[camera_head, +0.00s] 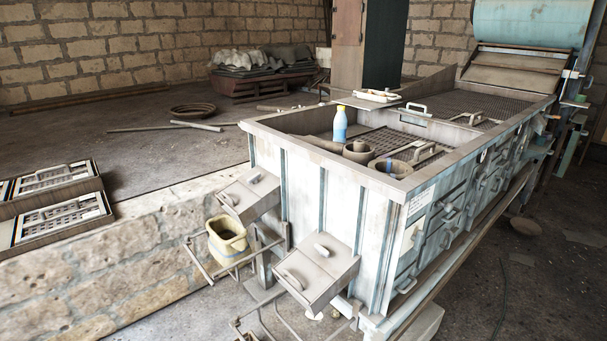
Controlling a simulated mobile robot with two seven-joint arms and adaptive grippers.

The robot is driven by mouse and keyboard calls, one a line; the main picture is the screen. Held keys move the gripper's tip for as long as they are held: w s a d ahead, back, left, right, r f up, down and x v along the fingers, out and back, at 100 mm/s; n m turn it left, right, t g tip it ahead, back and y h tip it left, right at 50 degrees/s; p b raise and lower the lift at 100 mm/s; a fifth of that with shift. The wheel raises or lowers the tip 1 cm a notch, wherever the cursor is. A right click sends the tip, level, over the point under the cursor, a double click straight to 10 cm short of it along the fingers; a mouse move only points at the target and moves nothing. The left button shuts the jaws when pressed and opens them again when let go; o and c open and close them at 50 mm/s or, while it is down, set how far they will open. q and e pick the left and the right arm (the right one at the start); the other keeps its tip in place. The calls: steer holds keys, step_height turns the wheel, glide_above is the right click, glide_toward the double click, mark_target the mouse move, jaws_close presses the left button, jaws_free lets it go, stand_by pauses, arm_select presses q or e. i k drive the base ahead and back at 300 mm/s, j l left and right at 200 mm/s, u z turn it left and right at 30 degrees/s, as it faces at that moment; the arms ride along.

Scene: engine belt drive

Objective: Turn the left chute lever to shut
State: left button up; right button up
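A long, worn pale-blue and white machine (300,190) stands at the middle right. Two grey box-shaped chutes stick out of its near end. The left chute (250,193) slopes down and to the left, with a small lever-like piece (226,198) on its lower face and another raised piece near its top. The right chute (325,270) is nearer and has a similar lever-like piece (292,280). Whether either lever is at open or shut is too small to tell. Neither of my grippers is in view.
A yellowish bucket (227,240) sits on a metal frame below the left chute. An empty metal frame (285,322) is below the right chute. A stone ledge (100,265) runs along the left, with crates (55,215) on it. A blue-white bottle (340,125) stands on the machine.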

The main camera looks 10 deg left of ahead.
mark_target(253, 178)
steer(key=i+j+z, duration=0.15)
steer(key=j+z, duration=0.7)
steer(key=z, duration=0.15)
